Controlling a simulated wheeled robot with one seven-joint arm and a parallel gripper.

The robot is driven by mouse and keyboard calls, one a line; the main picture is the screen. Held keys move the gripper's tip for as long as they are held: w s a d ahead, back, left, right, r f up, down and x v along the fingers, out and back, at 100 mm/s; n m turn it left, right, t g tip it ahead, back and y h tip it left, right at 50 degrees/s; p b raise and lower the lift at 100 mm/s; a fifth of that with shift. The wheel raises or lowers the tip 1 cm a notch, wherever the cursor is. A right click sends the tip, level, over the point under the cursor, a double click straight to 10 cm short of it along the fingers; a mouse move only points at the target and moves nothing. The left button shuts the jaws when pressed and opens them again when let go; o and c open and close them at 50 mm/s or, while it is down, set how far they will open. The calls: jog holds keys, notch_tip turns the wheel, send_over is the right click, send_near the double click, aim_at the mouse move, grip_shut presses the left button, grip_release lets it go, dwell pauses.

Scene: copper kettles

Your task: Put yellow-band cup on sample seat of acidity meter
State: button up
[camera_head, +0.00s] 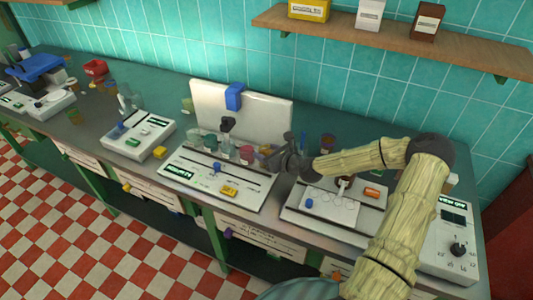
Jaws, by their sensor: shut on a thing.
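My gripper (270,156) is dark and reaches left over the back right part of the middle white instrument (205,180). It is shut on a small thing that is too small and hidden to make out. I cannot make out a yellow band on any cup. The instrument labels are too small to read, so I cannot tell which one is the acidity meter or where its sample seat is.
A white upright panel (240,112) with a blue block stands behind the middle instrument. Other instruments stand at left (137,136), right (325,210) and far right (452,240). A blue-topped device (38,68) is far left. A wooden shelf (390,38) with boxes hangs above.

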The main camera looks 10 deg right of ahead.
jog(key=shift+f, duration=0.4)
jog(key=shift+f, duration=0.15)
jog(key=o, duration=1.1)
jog(key=shift+c, duration=0.2)
jog(key=shift+s+d+r, duration=0.2)
jog(key=shift+s, duration=0.1)
jog(key=b+v, duration=0.1)
jog(key=v, duration=1)
